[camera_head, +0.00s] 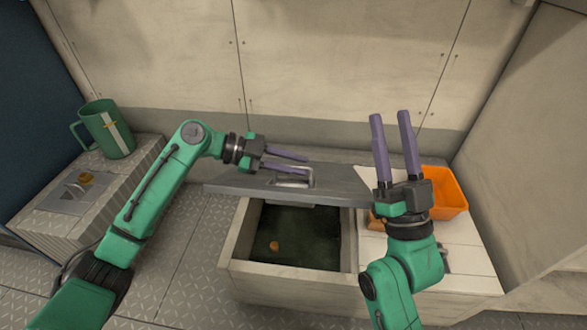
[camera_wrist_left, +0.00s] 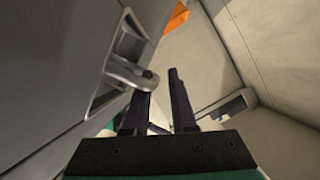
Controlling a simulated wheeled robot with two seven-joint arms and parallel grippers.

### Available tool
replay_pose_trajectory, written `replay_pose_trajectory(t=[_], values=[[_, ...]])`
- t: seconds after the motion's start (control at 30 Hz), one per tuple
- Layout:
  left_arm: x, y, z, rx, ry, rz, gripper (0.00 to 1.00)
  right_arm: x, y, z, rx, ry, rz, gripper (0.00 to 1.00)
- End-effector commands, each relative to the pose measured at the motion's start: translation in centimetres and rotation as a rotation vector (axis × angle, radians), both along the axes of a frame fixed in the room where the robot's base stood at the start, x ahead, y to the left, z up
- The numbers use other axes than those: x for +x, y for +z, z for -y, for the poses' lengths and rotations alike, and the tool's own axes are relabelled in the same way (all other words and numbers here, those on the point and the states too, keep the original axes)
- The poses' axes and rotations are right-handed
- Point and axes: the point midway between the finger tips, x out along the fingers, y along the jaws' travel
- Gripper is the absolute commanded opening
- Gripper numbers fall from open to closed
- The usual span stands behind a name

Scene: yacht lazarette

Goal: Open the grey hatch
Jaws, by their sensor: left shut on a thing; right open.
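The grey hatch (camera_head: 240,183) stands raised from the white locker, and its dark opening (camera_head: 305,223) shows in front. A metal handle (camera_head: 296,182) sits in a recess in the hatch. My left gripper (camera_head: 306,165) is shut on this handle. In the left wrist view the handle (camera_wrist_left: 130,75) loops around one finger of the left gripper (camera_wrist_left: 163,84), with the grey hatch (camera_wrist_left: 50,70) on the left. My right gripper (camera_head: 391,115) is open and empty, fingers pointing up, right of the hatch. The hinge side cannot be seen clearly.
An orange bin (camera_head: 447,192) stands on the right of the locker, partly behind my right gripper. A small orange-brown thing (camera_head: 274,246) lies inside the opening. A green mug (camera_head: 106,130) stands on a box at left. A pale wall closes off the back.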

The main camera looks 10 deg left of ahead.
Motion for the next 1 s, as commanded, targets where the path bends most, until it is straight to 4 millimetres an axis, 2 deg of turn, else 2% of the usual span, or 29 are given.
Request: replay_pose_trajectory(t=[0.03, 0.1, 0.13, 0.2, 0.3, 0.33, 0.4, 0.47, 0.57, 0.67, 0.77, 0.9, 1.0], values=[[0.8, 1.2, -0.3, -0.015, 0.023, 0.031, 0.00, 0.6, -1.8, -0.5, -0.009, 0.014, -0.057, 0.50], [0.7, 1.1, -0.3, -0.013, 0.022, 0.028, 0.00, 1.4, -4.6, -1.2, -0.031, 0.021, -0.128, 0.50], [0.7, 1.0, -0.3, -0.012, 0.022, 0.026, 0.00, 1.6, -5.4, -1.3, -0.039, 0.022, -0.146, 0.50], [0.7, 0.8, -0.3, -0.010, 0.021, 0.022, 0.00, 1.6, -5.8, -1.5, -0.047, 0.025, -0.155, 0.50], [0.7, 0.7, -0.3, -0.008, 0.022, 0.020, 0.00, 1.5, -5.4, -1.4, -0.045, 0.023, -0.143, 0.50], [0.7, 0.6, -0.3, -0.008, 0.021, 0.019, 0.00, 1.4, -5.1, -1.4, -0.044, 0.023, -0.137, 0.46], [0.7, 0.6, -0.3, -0.007, 0.021, 0.018, 0.00, 1.2, -4.7, -1.2, -0.040, 0.020, -0.123, 0.19], [0.6, 0.5, -0.3, -0.006, 0.022, 0.017, 0.00, 1.2, -4.4, -1.1, -0.036, 0.016, -0.116, 0.00], [0.7, 0.4, -0.3, -0.005, 0.022, 0.015, 0.00, 1.6, -4.9, -0.4, -0.060, -0.010, -0.116, 0.00], [0.7, 0.4, -0.4, -0.004, 0.022, 0.014, 0.00, 2.3, -7.2, 1.8, -0.165, -0.085, -0.118, 0.00], [0.7, 0.3, -0.4, -0.003, 0.022, 0.014, 0.00, 3.3, -9.9, 6.0, -0.329, -0.207, -0.103, 0.00], [0.7, 0.3, -0.4, -0.002, 0.023, 0.013, 0.00, 3.9, -12.5, 12.8, -0.643, -0.463, 0.013, 0.00], [0.7, 0.2, -0.4, -0.001, 0.024, 0.013, 0.00, 2.9, -14.6, 13.8, -0.855, -0.639, 0.167, 0.00]])
